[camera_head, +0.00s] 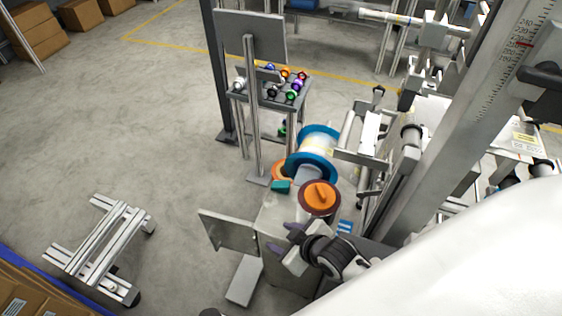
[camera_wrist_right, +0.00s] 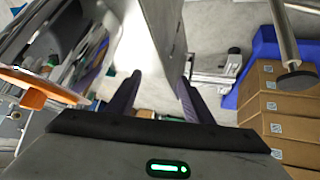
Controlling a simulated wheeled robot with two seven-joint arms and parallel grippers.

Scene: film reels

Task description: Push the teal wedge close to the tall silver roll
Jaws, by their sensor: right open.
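The small teal wedge (camera_head: 281,186) lies on the grey cabinet top in the head view, at the near side of an orange-rimmed reel (camera_head: 280,170). A silvery-grey round surface (camera_head: 308,173) shows right of the wedge, partly hidden by an orange-topped reel (camera_head: 319,198); I cannot tell for certain that it is the tall silver roll. My right gripper (camera_head: 285,240) is open, nearer than the wedge and apart from it, by the cabinet's near side. In the right wrist view its dark fingers (camera_wrist_right: 155,92) stand apart. My left gripper is not in view.
A large blue-flanged reel (camera_head: 318,138) lies behind the wedge. A grey panel (camera_head: 229,232) juts left from the cabinet (camera_head: 270,215). A stand with coloured spools (camera_head: 272,90) is farther back. Machine frames crowd the right; the floor at left is largely open.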

